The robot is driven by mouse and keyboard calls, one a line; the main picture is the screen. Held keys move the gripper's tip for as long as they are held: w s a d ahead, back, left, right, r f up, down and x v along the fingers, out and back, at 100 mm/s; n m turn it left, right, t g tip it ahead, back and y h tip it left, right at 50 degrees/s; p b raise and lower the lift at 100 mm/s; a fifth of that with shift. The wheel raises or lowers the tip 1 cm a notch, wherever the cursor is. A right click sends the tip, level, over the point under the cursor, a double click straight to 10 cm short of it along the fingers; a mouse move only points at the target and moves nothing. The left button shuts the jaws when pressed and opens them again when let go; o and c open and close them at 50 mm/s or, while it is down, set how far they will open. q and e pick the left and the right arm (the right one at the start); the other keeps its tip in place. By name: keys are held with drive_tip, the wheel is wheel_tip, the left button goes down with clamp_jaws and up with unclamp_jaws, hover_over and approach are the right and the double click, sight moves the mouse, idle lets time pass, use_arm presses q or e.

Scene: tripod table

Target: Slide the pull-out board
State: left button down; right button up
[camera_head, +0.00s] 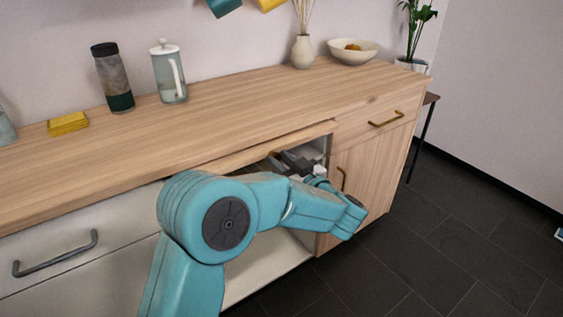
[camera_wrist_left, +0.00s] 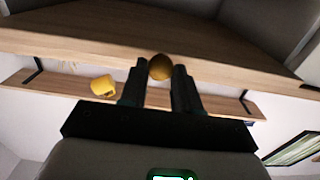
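The pull-out board (camera_head: 235,160) is a thin wooden strip just under the countertop's front edge. A round brass knob (camera_wrist_left: 160,67) sits on its front; in the head view the knob (camera_head: 272,153) is small and partly hidden. My left gripper (camera_head: 282,159) is at the knob, under the counter's edge. In the left wrist view the dark fingers (camera_wrist_left: 160,82) stand on either side of the knob, with no clear gap, so they look shut on it. My teal left arm hides part of the board and the opening below. My right gripper is not in view.
The countertop (camera_head: 225,115) holds a jar (camera_head: 112,80), a glass press (camera_head: 169,75), yellow sponges (camera_head: 68,124), a vase (camera_head: 302,52) and a bowl (camera_head: 354,52). A drawer handle (camera_head: 55,255) projects at left. Dark floor (camera_head: 450,260) is clear at right.

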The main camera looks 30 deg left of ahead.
sight(271, 151)
use_arm(q)
drive_tip(key=shift+p+x, duration=0.95)
drive_tip(key=shift+x, duration=1.1)
drive_tip(key=shift+r, duration=0.1)
drive_tip(key=c, duration=1.2)
unclamp_jaws()
drive_tip(key=o, duration=0.4)
drive_tip(key=shift+a, duration=0.15)
drive_tip(key=shift+c, duration=0.2)
drive_tip(key=p+v, duration=0.2)
drive_tip(key=v, duration=1.4)
drive_tip(key=shift+d, duration=0.25)
drive_tip(key=shift+s, duration=0.1)
